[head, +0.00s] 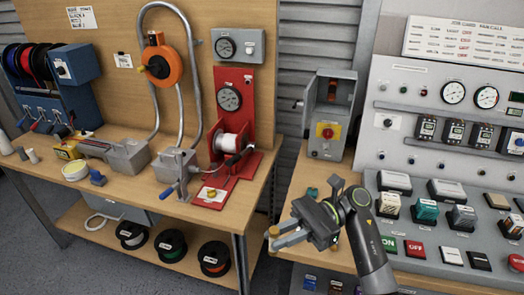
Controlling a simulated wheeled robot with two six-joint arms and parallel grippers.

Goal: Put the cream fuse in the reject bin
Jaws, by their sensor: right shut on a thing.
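My right gripper (275,238) reaches in from the lower right, over the gap between the two benches. It is shut on a small piece with a round brass-coloured end (273,231). The piece looks like a fuse end, but the fingers hide most of it and its cream body cannot be made out. I cannot pick out a reject bin in this view. My left gripper is out of view.
The left wooden bench (136,200) carries a red stand (229,110), a wire spool (230,140) and grey metal boxes. Several cable reels stand on its lower shelf (190,232). A grey switch box (331,115) and a control panel (440,130) stand on the right.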

